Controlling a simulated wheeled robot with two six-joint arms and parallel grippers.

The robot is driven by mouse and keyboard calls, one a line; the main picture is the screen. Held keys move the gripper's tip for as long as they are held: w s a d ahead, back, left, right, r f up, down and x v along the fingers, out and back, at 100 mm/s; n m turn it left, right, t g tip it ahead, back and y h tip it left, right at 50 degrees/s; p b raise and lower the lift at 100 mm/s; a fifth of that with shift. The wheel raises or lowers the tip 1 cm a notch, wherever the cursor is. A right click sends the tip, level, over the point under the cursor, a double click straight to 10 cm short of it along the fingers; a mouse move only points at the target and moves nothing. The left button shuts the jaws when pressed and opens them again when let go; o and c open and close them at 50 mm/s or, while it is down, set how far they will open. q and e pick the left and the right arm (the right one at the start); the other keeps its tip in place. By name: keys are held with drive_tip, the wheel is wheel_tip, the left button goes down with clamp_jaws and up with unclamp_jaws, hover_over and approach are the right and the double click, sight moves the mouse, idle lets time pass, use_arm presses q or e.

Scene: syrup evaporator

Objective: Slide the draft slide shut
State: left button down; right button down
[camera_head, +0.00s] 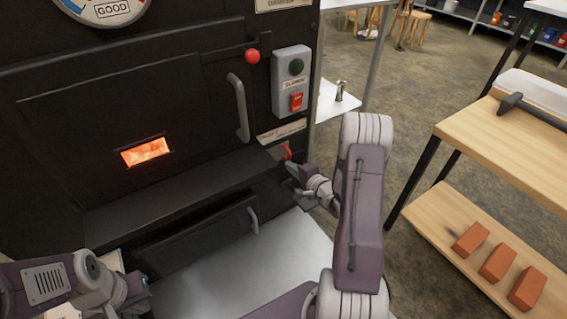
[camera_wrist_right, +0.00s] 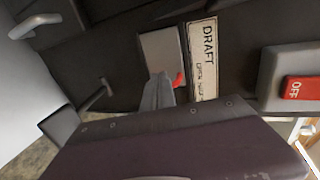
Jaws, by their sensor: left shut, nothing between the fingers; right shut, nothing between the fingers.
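The draft slide shows in the right wrist view as a pale metal plate (camera_wrist_right: 160,47) with a small red knob (camera_wrist_right: 179,79), beside a white label reading DRAFT (camera_wrist_right: 203,60). In the head view the red knob (camera_head: 287,152) is low on the evaporator's right side, below its label (camera_head: 283,131). My right gripper (camera_head: 290,168) is shut and empty, with its tips close to the knob. In the right wrist view its fingers (camera_wrist_right: 160,78) are just left of the knob; I cannot tell whether they touch it. My left gripper (camera_head: 135,295) is shut and empty at the lower left.
The black evaporator front has a firebox door with a glowing window (camera_head: 146,151) and handle (camera_head: 238,107). A lower drawer (camera_head: 200,240) with a handle and a switch box (camera_head: 291,80) are close by. A wooden shelf unit (camera_head: 510,150) with bricks stands at right.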

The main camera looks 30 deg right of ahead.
sight(276, 156)
drive_tip(key=b+x, duration=0.2)
drive_tip(key=x, duration=0.5)
drive_tip(key=shift+f+b, duration=0.2)
drive_tip(key=shift+b, duration=0.1)
drive_tip(key=shift+w+a, duration=0.1)
drive_tip(key=shift+w, duration=0.35)
drive_tip(key=shift+r, duration=0.1)
